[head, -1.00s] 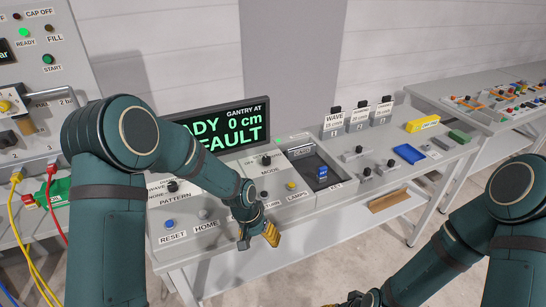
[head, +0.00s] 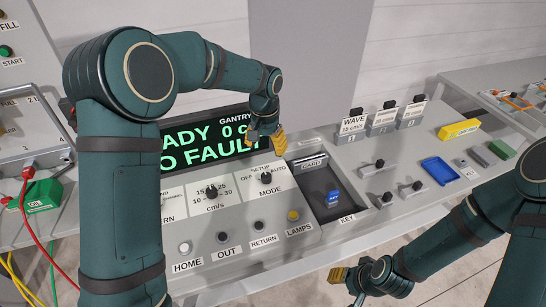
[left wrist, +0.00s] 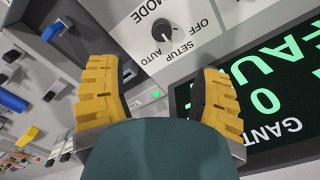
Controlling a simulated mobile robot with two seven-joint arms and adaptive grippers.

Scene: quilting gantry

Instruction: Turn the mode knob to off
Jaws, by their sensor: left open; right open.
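The mode knob (head: 266,178) is a dark knob on a white plate marked OFF, SETUP and AUTO on the console. It also shows at the top of the left wrist view (left wrist: 163,28), with the labels upside down. I cannot tell surely which mark it points to. My left gripper (head: 266,140) is open and empty, above and behind the knob, in front of the display. In the left wrist view its yellow fingers (left wrist: 157,78) are spread, with the knob beyond them and nothing between. My right gripper (head: 344,284) is open and empty, low in front of the console.
The green-lettered display (head: 215,138) stands just behind the knob. A speed knob (head: 211,191) is to the left. The recessed key tray (head: 318,185) with a blue key (head: 334,198) is to the right.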

